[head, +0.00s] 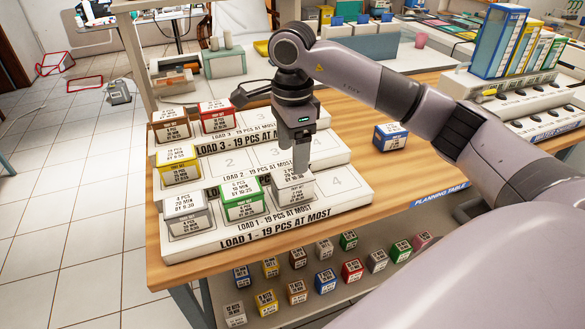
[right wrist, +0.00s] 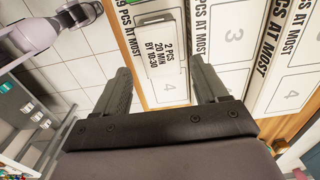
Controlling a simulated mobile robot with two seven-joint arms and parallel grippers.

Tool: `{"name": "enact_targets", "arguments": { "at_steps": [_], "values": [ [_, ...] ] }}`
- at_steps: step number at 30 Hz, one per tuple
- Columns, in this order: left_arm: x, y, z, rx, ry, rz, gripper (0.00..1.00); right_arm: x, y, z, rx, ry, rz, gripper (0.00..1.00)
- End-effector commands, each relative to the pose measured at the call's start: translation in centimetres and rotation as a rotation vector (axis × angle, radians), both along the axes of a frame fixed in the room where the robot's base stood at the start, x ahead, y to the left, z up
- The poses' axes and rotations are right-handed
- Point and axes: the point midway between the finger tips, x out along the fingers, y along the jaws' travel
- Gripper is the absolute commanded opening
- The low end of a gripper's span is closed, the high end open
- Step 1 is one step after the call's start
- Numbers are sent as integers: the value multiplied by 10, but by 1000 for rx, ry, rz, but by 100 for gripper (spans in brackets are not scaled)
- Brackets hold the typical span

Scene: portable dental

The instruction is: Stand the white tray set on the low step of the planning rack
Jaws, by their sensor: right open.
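The white tray set (head: 296,190) stands upright in the third place of the low step, marked Load 1, of the planning rack (head: 340,195). My right gripper (head: 301,158) points down just over it. In the right wrist view the tray set (right wrist: 160,50) shows its label, 2 pcs, between the fingers of my right gripper (right wrist: 165,85). Those fingers are open and stand apart from its sides. My left gripper is in neither view.
On the low step a grey set (head: 187,214) and a green set (head: 243,201) stand to the left. A yellow set (head: 179,165) is on the middle step; brown (head: 171,125) and red (head: 217,117) sets are on the top. A blue set (head: 390,136) stands on the table.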

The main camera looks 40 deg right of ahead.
Motion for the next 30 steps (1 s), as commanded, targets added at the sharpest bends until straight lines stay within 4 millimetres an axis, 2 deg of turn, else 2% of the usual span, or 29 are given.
{"name": "enact_targets", "arguments": {
  "at_steps": [3,9,23,26,29,30],
  "values": [
    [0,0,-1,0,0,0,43,1,0,25,0,-3,-1,72],
    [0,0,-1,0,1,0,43,0,0,47,0,0,-1,72],
    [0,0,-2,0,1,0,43,0,3,49,12,4,3,72],
    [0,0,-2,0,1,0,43,-2,21,36,78,17,20,72],
    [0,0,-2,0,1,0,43,-9,59,13,229,49,43,72],
    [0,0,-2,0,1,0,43,-14,79,2,312,71,48,72]
  ]
}}
